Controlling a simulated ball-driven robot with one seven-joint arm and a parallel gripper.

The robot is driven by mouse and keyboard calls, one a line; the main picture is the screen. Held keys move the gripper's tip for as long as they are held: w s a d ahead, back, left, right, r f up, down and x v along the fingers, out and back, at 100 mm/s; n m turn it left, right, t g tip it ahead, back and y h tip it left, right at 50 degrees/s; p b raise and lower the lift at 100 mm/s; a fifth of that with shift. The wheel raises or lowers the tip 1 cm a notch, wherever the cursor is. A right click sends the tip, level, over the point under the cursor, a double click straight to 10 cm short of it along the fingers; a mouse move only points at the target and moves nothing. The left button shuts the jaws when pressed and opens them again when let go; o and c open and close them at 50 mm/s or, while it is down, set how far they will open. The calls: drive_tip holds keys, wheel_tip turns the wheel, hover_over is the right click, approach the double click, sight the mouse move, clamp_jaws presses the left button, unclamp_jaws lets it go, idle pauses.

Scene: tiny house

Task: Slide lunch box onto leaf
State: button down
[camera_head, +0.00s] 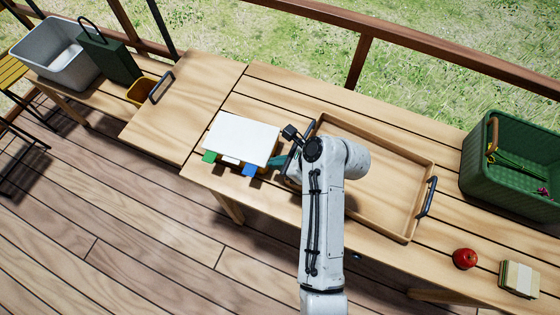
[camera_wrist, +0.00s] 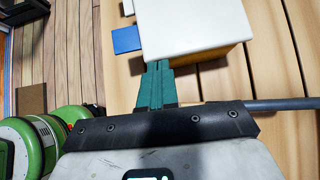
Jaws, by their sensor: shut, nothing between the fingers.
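The box with a white lid (camera_head: 240,138), which I take for the lunch box, sits on the table with green, white and blue tabs along its near edge. Its white lid and tan side also show in the wrist view (camera_wrist: 195,22). The leaf seems to be the wooden panel (camera_head: 190,92) at the table's left end, beyond a seam left of the box. My gripper (camera_head: 279,163) is at the box's right side, partly hidden by my arm. In the wrist view its teal fingers (camera_wrist: 156,68) are together and empty, tips at the box; contact cannot be told.
A wooden tray (camera_head: 408,238) with dark handles lies right of the box. A green basket (camera_head: 510,170), a red apple (camera_head: 465,258) and a pale stack (camera_head: 519,279) are further right. At far left are a grey bin (camera_head: 60,62), green bag (camera_head: 112,60) and yellow container (camera_head: 142,91). The leaf's surface is clear.

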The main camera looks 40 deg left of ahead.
sight(233, 149)
drive_tip(key=s+a, duration=0.1)
drive_tip(key=a, duration=0.2)
drive_tip(key=s+a+p, duration=0.1)
drive_tip(key=a, duration=0.3)
drive_tip(key=s+a+p, duration=0.1)
drive_tip(key=a, duration=0.3)
drive_tip(key=shift+r, duration=0.1)
drive_tip(key=s+a+b, duration=0.1)
drive_tip(key=a, duration=0.3)
drive_tip(key=s+a+b, duration=0.1)
drive_tip(key=a+b, duration=0.1)
drive_tip(key=a, duration=0.2)
drive_tip(key=s+a+b, duration=0.1)
drive_tip(key=a+b, duration=0.1)
drive_tip(key=a, duration=0.2)
drive_tip(key=shift+a+f, duration=0.3)
drive_tip(key=shift+f, duration=0.05)
drive_tip(key=shift+a+r, duration=0.15)
drive_tip(key=shift+a, duration=0.05)
drive_tip(key=shift+d+r, duration=0.1)
drive_tip(key=shift+w+d+p, duration=0.1)
drive_tip(key=shift+p, duration=0.2)
